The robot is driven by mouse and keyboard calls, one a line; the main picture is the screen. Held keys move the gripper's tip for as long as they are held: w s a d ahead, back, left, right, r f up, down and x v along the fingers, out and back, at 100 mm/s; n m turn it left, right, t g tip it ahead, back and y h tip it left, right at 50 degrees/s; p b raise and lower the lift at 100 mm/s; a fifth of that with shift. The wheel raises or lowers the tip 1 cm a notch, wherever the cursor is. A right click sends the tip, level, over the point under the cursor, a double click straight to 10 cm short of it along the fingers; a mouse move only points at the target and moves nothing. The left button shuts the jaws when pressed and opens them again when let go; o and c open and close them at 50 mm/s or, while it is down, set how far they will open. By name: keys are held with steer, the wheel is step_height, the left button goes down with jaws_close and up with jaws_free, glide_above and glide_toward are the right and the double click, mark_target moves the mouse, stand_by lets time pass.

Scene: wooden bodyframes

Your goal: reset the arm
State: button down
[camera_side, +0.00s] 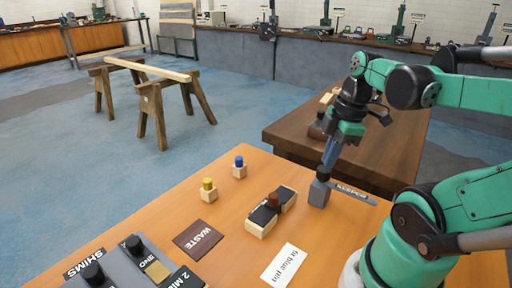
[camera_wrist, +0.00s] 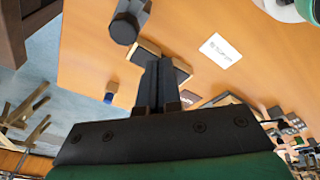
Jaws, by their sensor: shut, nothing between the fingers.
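My gripper (camera_side: 324,172) hangs with its fingers pointing down over the back right part of the orange-brown table (camera_side: 225,240). Its dark fingers are together with nothing visible between them; they also show in the wrist view (camera_wrist: 156,82).
A wooden block with black parts and a brown knob (camera_side: 262,219) is left of the gripper. Blocks with a yellow peg (camera_side: 208,190) and blue peg (camera_side: 239,168) stand farther left. WASTE (camera_side: 198,240) and blue pin (camera_side: 285,264) labels lie flat. A darker table (camera_side: 390,150) stands behind.

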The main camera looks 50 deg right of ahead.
steer(key=w+a+m+t+h, duration=0.1)
steer(key=w+a+m+t, duration=0.4)
steer(key=w+a+m, duration=0.4)
steer(key=shift+a+r, duration=0.15)
steer(key=shift+a, duration=0.7)
